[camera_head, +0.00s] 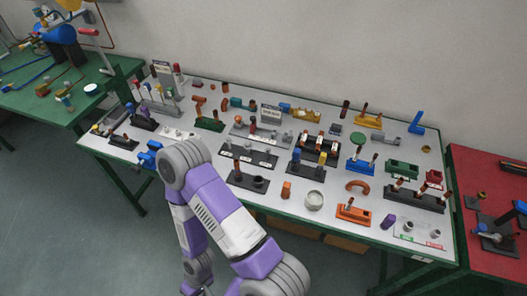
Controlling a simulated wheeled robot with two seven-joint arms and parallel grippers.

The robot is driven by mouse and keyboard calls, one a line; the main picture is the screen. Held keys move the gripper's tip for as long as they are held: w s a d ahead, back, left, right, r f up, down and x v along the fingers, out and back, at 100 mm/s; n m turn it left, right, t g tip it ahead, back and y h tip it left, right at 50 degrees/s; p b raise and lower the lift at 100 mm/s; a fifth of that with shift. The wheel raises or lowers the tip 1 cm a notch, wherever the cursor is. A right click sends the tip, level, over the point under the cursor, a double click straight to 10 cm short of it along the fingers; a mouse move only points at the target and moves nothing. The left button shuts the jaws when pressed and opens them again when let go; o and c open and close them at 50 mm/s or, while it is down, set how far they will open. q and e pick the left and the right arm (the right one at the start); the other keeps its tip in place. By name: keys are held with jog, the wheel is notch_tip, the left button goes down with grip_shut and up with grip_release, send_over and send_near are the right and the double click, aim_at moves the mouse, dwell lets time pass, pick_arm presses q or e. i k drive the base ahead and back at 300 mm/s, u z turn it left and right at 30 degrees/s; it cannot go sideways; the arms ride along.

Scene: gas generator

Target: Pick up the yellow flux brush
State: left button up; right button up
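I cannot single out the yellow flux brush with certainty, as the parts are very small. A slim yellow upright piece (322,158) stands in a black holder (306,168) near the middle of the white-topped table (220,165). A rack with several thin upright sticks (157,104) stands at the table's left end; their tips are too small to identify. One purple and white arm of mine rises from the bottom, bends over the table's front edge and goes down again in front of it. Its gripper is out of frame. The other arm and gripper do not show.
The table is crowded with small fittings and holders. A grey round cup (314,200) and an orange block (286,189) stand near the front edge. A green table (60,95) stands at the left and a red one (490,170) at the right. The floor at left is clear.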

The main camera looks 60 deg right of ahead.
aim_at(322, 160)
jog(key=u, duration=0.7)
jog(key=k, duration=1.3)
jog(key=z, duration=0.45)
